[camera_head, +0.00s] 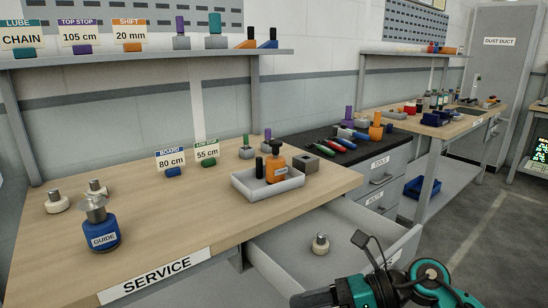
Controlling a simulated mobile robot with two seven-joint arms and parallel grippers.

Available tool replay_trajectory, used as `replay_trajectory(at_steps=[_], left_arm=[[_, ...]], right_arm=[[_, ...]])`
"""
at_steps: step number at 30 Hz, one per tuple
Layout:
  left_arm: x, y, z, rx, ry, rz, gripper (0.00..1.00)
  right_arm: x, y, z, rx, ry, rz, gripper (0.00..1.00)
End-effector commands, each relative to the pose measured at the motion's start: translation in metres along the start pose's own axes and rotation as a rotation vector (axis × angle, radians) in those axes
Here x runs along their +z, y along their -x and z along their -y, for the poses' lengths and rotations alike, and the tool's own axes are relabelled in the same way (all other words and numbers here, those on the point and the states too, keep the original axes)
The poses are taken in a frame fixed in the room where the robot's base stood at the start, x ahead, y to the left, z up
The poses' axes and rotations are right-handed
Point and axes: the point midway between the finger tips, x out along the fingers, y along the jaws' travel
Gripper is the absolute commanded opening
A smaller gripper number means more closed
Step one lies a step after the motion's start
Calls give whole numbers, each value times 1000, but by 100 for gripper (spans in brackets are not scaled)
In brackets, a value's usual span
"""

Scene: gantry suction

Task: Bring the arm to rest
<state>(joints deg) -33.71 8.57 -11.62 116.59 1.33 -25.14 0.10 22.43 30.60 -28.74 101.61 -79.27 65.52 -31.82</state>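My teal and black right arm comes in from the bottom right, beside the open grey drawer. Its end shows a dark, angled piece, which I take as the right gripper (371,248), over the drawer's right side. I cannot tell whether its fingers are open or shut, and I see nothing held in it. My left arm and gripper are out of view. The open drawer (285,262) under the wooden service bench (190,225) holds a small cream part with a metal knob (320,243).
The bench carries a blue GUIDE bottle (101,230), two cream knobbed parts, and a grey tray (268,190) with an orange bottle (275,165). A shelf (150,55) hangs above. A dark-topped cabinet (345,150) stands behind the drawer. Floor (475,225) at right is clear.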

Motion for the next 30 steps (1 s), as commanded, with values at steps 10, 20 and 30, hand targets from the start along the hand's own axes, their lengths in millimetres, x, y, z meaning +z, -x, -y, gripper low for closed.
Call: replay_trajectory(at_steps=[10,20,30], left_arm=[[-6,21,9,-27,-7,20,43],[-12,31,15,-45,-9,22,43],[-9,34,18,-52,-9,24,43]], right_arm=[[21,42,10,214,-1192,1037,76],[-169,79,33,154,-2364,1738,76],[-225,74,15,-103,2481,-1760,76]])
